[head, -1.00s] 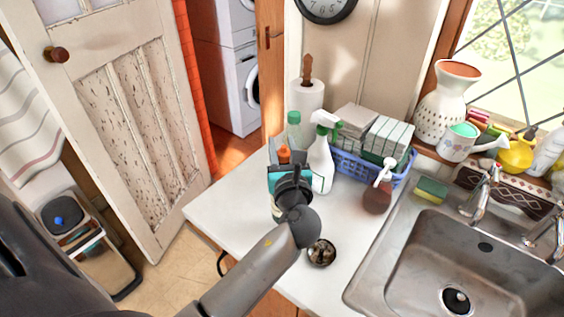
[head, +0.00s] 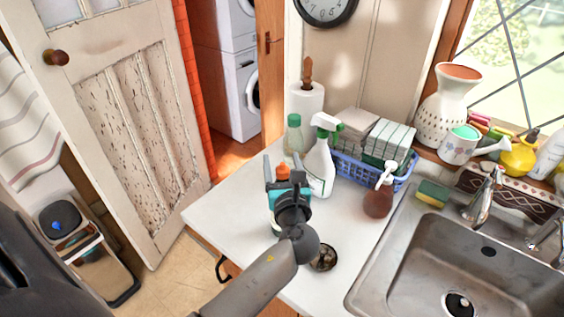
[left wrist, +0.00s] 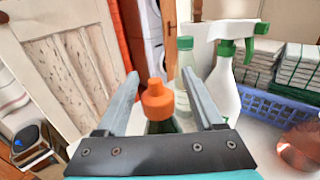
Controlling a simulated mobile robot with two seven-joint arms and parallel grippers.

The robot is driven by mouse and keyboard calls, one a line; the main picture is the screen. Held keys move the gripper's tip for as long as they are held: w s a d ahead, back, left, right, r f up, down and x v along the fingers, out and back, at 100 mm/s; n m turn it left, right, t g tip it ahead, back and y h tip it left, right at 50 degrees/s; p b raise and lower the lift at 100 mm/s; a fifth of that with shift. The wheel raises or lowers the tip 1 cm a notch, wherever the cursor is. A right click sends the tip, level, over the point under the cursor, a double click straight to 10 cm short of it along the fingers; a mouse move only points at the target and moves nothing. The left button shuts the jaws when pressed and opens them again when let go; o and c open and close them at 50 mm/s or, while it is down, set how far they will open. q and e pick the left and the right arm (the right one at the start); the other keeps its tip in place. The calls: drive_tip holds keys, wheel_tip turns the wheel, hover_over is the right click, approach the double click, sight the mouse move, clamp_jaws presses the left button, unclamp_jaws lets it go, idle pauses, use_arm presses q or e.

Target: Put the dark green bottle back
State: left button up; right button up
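The dark green bottle (left wrist: 160,102) with an orange cap stands upright between the fingers of my left gripper (left wrist: 161,80) in the left wrist view. Its dark green neck shows below the cap, with a gap to the finger on each side. In the head view the orange cap (head: 282,171) shows between the finger tips of my left gripper (head: 285,165). The gripper and wrist hide most of the bottle's body there. My left gripper is open around the bottle. My right gripper is not in view.
A pale green bottle (head: 293,137) and a white spray bottle (head: 320,168) stand close behind. A blue basket (head: 352,174) of cloths, a brown soap dispenser (head: 377,203) and the sink (head: 400,255) are to the right. The white counter (head: 228,208) is clear at left.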

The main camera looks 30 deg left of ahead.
use_arm(q)
drive_tip(key=v, duration=1.2)
